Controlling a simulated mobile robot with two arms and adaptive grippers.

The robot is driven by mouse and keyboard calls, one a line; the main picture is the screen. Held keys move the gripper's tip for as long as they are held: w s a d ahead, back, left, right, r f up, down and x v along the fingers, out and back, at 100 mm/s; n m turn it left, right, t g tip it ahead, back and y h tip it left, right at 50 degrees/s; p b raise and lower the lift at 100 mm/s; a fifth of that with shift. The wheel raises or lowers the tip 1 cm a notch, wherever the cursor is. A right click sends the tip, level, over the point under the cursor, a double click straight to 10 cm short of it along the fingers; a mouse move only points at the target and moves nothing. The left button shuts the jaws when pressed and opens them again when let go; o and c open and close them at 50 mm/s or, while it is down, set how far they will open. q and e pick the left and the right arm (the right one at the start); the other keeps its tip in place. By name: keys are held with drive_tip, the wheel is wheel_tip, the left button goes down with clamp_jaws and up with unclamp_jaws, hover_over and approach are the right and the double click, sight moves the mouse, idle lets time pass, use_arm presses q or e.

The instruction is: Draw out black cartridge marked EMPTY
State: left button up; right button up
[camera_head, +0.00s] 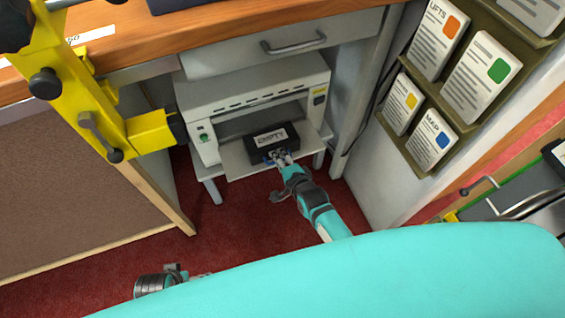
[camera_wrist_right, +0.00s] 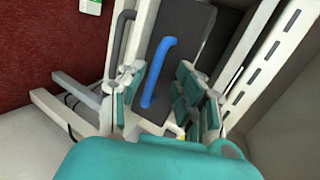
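The black cartridge (camera_head: 262,143), marked EMPTY on a white label, lies in the front opening of the white printer (camera_head: 250,92), above its lowered front flap (camera_head: 238,166). It also shows in the right wrist view (camera_wrist_right: 178,40), with a blue handle (camera_wrist_right: 157,72) on its near face. My right gripper (camera_head: 278,157) is at the cartridge's front by the handle. In the right wrist view its fingers (camera_wrist_right: 160,92) are apart, with the handle between them and no clear contact on both sides.
The printer stands on a low shelf under a wooden bench with a grey drawer (camera_head: 285,48). A yellow clamp frame (camera_head: 75,85) stands at the left. A leaflet rack (camera_head: 415,150) is at the right. Red carpet (camera_head: 250,215) lies free in front.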

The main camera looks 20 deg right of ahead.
drive_tip(key=v, duration=1.2)
drive_tip(key=shift+f, duration=0.1)
